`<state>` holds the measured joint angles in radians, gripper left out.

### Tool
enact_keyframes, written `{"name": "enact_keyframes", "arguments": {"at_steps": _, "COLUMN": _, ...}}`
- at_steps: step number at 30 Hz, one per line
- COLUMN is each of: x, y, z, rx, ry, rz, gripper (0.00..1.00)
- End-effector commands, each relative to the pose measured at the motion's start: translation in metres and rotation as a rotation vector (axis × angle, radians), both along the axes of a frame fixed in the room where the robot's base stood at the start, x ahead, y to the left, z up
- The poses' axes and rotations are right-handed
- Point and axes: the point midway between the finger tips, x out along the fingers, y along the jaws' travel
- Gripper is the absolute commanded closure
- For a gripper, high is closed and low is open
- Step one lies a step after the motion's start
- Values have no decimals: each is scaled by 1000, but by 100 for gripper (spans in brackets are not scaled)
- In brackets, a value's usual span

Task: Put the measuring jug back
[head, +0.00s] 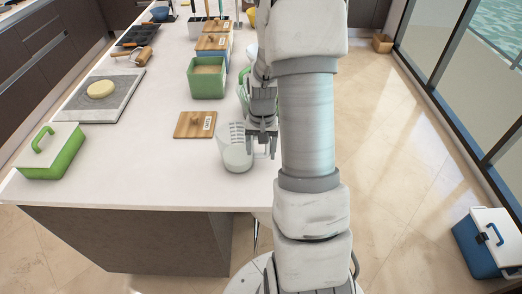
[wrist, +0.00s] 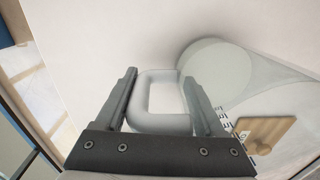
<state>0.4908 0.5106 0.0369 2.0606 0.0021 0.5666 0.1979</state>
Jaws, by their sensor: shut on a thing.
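My gripper (head: 262,146) is at the jug's right side. In the wrist view my gripper (wrist: 160,95) is shut on the jug's pale loop handle (wrist: 161,122), which sits between the two fingers. The clear jug body (wrist: 235,85) spreads to the right there. I cannot tell whether the jug touches the counter.
A wooden lid (head: 195,124) lies just left of the jug. An open green canister (head: 207,82) with tan contents stands behind it, with lidded canisters (head: 212,42) beyond. A dough slab (head: 98,100) and a green-handled box (head: 50,153) are at left. The front counter is clear.

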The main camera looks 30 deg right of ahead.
Motion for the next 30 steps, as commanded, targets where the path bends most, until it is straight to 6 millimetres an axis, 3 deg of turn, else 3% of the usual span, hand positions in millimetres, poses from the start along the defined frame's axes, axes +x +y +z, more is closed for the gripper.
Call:
{"name": "enact_keyframes", "arguments": {"at_steps": 5, "x": 1, "y": 0, "z": -4, "rx": 0, "ry": -1, "rz": 0, "gripper": 100}}
{"name": "enact_keyframes", "arguments": {"at_steps": 6, "x": 0, "y": 0, "z": -3, "rx": 0, "ry": 0, "rz": 0, "gripper": 22}}
{"name": "enact_keyframes", "arguments": {"at_steps": 10, "x": 0, "y": 0, "z": -3, "rx": 0, "ry": 0, "rz": 0, "gripper": 0}}
{"name": "enact_keyframes", "arguments": {"at_steps": 21, "x": 1, "y": 0, "z": 6, "rx": -1, "ry": -2, "rz": 0, "gripper": 0}}
{"name": "enact_keyframes", "arguments": {"at_steps": 30, "x": 0, "y": -1, "z": 67, "rx": -2, "ry": -6, "rz": 0, "gripper": 0}}
